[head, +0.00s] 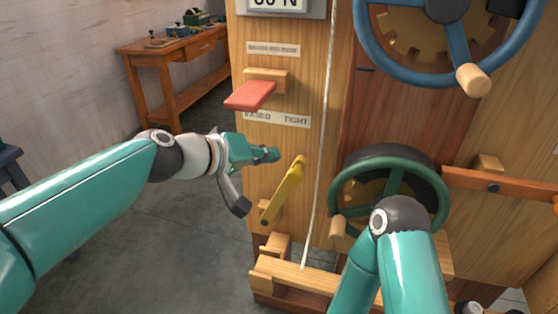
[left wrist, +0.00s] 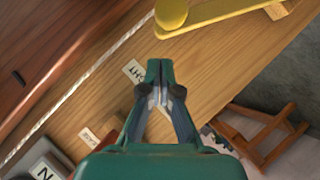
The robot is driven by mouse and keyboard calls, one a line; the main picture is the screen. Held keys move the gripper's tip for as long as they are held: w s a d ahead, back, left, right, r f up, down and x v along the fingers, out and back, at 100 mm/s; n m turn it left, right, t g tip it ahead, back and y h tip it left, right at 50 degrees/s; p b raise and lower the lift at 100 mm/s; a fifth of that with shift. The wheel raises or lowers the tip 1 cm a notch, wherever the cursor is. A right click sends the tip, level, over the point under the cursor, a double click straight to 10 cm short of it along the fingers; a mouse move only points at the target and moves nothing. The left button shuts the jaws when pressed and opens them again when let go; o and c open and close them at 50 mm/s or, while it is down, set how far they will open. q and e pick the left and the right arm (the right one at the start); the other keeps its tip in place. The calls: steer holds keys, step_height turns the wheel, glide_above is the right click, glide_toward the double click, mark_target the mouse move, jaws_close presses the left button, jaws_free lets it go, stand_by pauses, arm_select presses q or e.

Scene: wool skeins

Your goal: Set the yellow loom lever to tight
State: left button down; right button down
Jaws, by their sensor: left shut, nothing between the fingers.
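The yellow lever (head: 281,195) is on the wooden loom post, with its pivot low on the left and its knob up on the right. It leans toward the TIGHT end of the label (head: 278,118) above it. My left gripper (head: 273,155) is shut and empty, just left of the knob and apart from it. In the left wrist view the lever (left wrist: 225,16) and its round knob lie beyond the shut fingertips (left wrist: 160,66), with a gap between. My right arm shows at the lower right; its gripper is not in view.
A red paddle (head: 250,95) juts out above the label. A rope (head: 325,130) hangs right of the lever. A green handwheel (head: 345,185) and a blue handwheel (head: 365,40) are further right.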

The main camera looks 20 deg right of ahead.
arm_select(q)
steer(key=v, duration=1)
steer(key=shift+r, duration=0.15)
steer(key=shift+d, duration=0.1)
